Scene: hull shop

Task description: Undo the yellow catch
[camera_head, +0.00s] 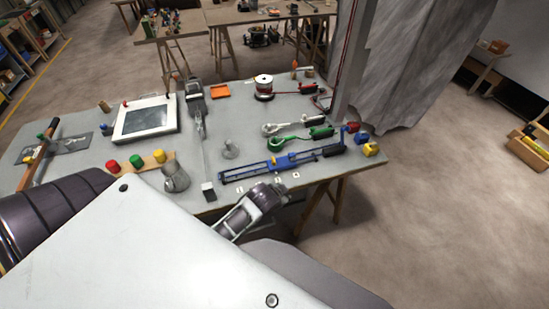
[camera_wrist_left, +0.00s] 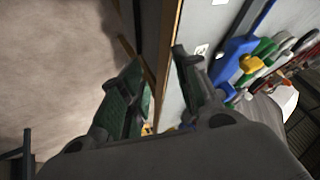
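A long blue rail assembly (camera_head: 240,174) lies along the front of the workbench, with a blue carriage (camera_head: 284,163) on it. In the left wrist view a small yellow piece (camera_wrist_left: 247,63) sits on or beside a blue body (camera_wrist_left: 232,58); I cannot tell whether it is the catch. My right gripper is not in view.
The grey workbench (camera_head: 240,119) also carries a green-handled tool (camera_head: 288,142), a cable spool (camera_head: 264,84), a framed screen (camera_head: 146,119), a grey pitcher (camera_head: 175,178) and coloured knobs (camera_head: 136,161). A grey curtain (camera_head: 405,70) hangs behind its right end. Open floor lies right.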

